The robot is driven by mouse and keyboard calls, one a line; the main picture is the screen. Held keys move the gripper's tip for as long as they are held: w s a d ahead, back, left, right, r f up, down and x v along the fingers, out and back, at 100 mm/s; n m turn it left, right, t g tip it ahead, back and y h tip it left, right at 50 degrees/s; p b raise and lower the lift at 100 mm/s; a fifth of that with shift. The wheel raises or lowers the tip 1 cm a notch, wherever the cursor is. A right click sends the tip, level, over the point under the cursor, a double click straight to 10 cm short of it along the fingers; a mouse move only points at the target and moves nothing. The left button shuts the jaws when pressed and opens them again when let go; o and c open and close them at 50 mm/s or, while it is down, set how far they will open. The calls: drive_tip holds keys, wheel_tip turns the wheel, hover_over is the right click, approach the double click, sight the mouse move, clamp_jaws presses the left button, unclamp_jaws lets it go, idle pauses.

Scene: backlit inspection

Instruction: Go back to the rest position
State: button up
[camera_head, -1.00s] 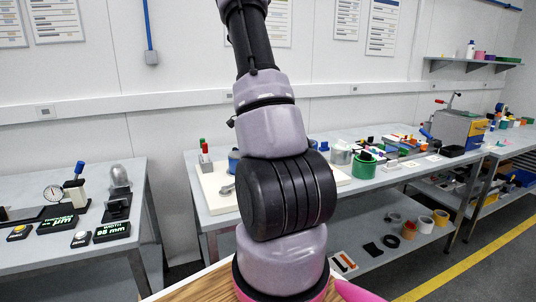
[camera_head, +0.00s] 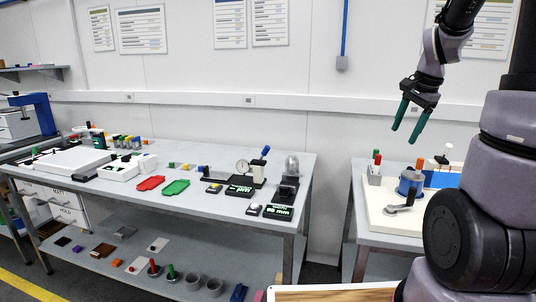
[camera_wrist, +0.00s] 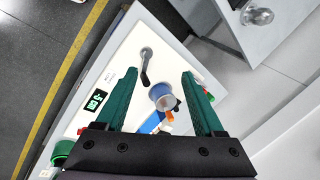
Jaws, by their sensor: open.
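My gripper (camera_head: 411,122) is raised in the air at the upper right of the head view, with its two green fingers pointing down and apart. It is open and nothing shows between the fingers. In the wrist view my gripper (camera_wrist: 158,80) also shows spread fingers, with the white board (camera_wrist: 115,62) below. A blue cylinder (camera_head: 410,184) and a grey lever handle (camera_head: 400,209) are on that board, well below the fingers.
The left bench (camera_head: 215,215) holds a dial gauge (camera_head: 242,166), lit displays (camera_head: 278,212), a green tray (camera_head: 175,188) and a red tray (camera_head: 150,183). A gap separates it from the right bench. A wooden surface (camera_head: 335,293) lies at the bottom. The air around my gripper is clear.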

drive_tip(key=s+a+r+n+t, duration=0.2)
drive_tip(key=s+a+r+n, duration=0.3)
drive_tip(key=s+a, duration=0.2)
drive_tip(key=s+a+r+n+t+y, duration=0.1)
drive_tip(key=s+a+r+n, duration=0.4)
drive_tip(key=s+a, duration=0.2)
drive_tip(key=shift+s+t, duration=0.4)
drive_tip(key=shift+s, duration=0.85)
